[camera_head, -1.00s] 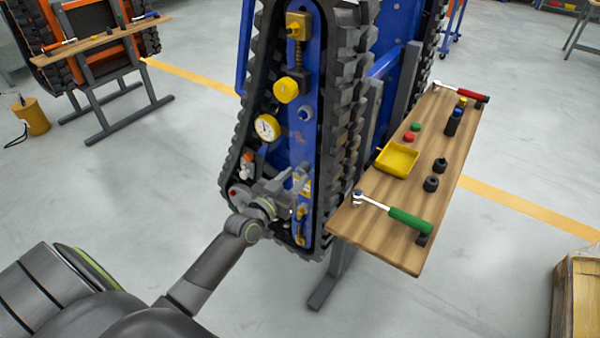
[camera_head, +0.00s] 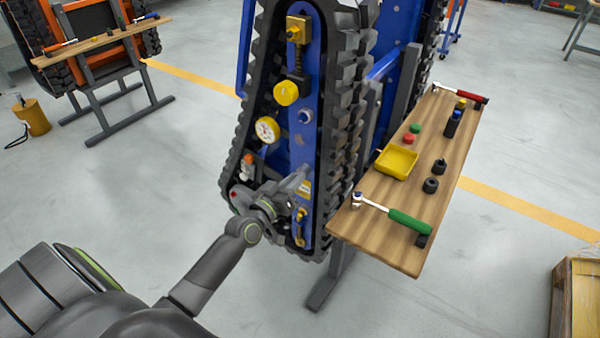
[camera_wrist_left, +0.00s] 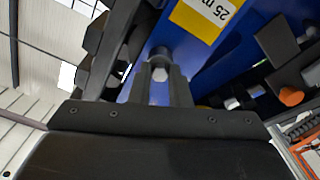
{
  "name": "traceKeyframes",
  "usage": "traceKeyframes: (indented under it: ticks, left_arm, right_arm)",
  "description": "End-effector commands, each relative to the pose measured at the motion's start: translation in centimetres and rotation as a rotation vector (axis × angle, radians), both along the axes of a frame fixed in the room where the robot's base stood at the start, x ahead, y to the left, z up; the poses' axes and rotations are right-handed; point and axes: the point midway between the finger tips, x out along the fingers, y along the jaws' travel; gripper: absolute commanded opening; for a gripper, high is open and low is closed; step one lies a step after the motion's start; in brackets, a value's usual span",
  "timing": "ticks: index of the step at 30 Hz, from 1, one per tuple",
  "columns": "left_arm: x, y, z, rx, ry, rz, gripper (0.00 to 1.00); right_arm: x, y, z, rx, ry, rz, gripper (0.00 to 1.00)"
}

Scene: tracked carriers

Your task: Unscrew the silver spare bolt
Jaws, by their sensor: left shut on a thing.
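The silver spare bolt (camera_wrist_left: 159,73) shows in the left wrist view between the two fingertips, in front of the blue carrier frame. My left gripper (camera_wrist_left: 160,88) is shut on it. In the head view my left gripper (camera_head: 300,186) reaches in at the lower part of the blue frame (camera_head: 303,150), just by a yellow label. The bolt is hidden behind the gripper there, and I cannot tell how far it stands out of its hole. My right gripper is not in view.
Black track (camera_head: 345,130) surrounds the frame. A gauge (camera_head: 267,130) and yellow knob (camera_head: 286,93) sit above the gripper. A wooden shelf (camera_head: 350,232) at right holds a yellow tray (camera_head: 397,161), a green-handled ratchet (camera_head: 408,221) and sockets.

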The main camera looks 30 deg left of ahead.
Motion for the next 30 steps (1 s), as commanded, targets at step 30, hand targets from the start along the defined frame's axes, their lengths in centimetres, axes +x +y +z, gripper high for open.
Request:
traceKeyframes:
  ticks: [30]
  left_arm:
    - [0.0,0.0,0.09,-1.013,0.079,0.001,0.0]
  right_arm:
    - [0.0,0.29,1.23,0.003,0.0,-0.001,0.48]
